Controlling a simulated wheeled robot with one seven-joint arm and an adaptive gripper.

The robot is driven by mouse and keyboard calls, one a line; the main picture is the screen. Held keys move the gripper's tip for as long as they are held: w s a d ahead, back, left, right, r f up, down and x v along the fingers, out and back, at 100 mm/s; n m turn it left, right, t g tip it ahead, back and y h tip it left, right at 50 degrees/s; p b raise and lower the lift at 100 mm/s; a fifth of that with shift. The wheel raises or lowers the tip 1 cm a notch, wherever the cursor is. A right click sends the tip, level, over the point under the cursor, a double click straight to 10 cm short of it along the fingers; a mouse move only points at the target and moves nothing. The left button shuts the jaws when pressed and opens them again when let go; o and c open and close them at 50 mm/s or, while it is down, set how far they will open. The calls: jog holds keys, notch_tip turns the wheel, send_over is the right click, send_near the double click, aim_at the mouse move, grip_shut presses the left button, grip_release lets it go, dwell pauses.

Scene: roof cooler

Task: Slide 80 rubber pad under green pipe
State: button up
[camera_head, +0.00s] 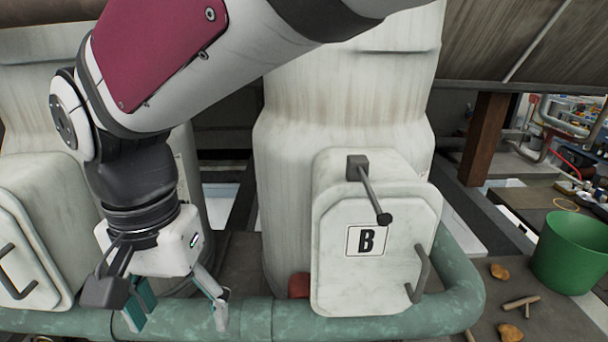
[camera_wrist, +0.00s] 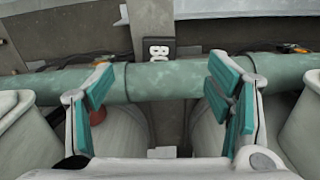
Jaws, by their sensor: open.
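The green pipe (camera_head: 245,318) runs along the bottom of the head view and curves up around the right white unit. In the wrist view the green pipe (camera_wrist: 170,80) crosses from side to side between my fingers. My gripper (camera_head: 178,305) is open and empty above the pipe, with teal finger pads spread wide; it also shows in the wrist view (camera_wrist: 162,85). A small black block with a white marking (camera_wrist: 158,50) sits just beyond the pipe, centred between the fingertips. It may be the rubber pad, but I cannot read its number. Its underside is hidden by the pipe.
A white unit marked B (camera_head: 335,240) with handles stands right of my gripper, and another white unit (camera_head: 25,230) stands left. A red object (camera_head: 299,285) is partly hidden behind the pipe. A green bucket (camera_head: 572,252) and wooden pieces (camera_head: 520,302) lie at the right.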

jog(key=shift+w, duration=0.1)
dwell(0.3)
notch_tip(320, 180, down, 14)
jog(key=shift+r, duration=0.1)
dwell(0.5)
jog(key=c, duration=1.3)
